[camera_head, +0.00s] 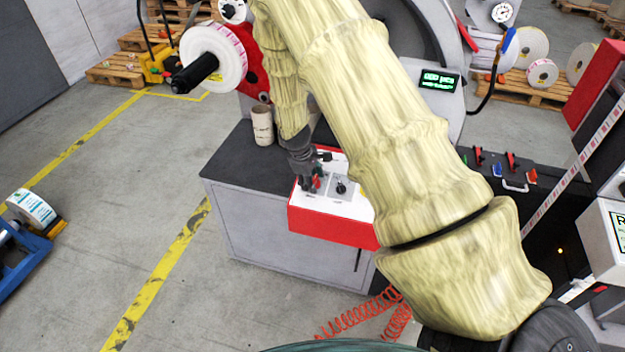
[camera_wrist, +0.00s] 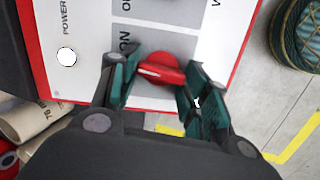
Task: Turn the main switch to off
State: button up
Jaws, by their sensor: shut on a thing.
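The main switch is a red knob (camera_wrist: 162,69) on a grey plate with "ON" lettering, set in a white panel (camera_wrist: 92,30) with a red edge. My gripper (camera_wrist: 165,80) is shut on the red knob, one green-padded finger on each side of it. In the head view my gripper (camera_head: 308,184) reaches down to the panel from above, and a bit of the red knob (camera_head: 317,183) shows beside the fingers. The panel sits on a red and white box (camera_head: 330,225) at the cabinet's front. My fingers hide part of the plate's lettering.
A second, black knob (camera_head: 341,187) sits right of the red one. A cardboard core (camera_head: 262,125) stands on the dark cabinet top (camera_head: 235,165). My arm covers much of the machine.

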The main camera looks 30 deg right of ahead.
jog(key=n, duration=0.3)
jog(key=shift+n, duration=0.3)
jog(key=shift+a+n+t+h+b, duration=0.1)
jog(key=shift+n+t+h+b, duration=0.3)
jog(key=shift+n, duration=1.5)
jog(key=o, duration=1)
jog(key=shift+s, duration=0.1)
jog(key=v, duration=1.2)
jog(key=shift+f, duration=0.15)
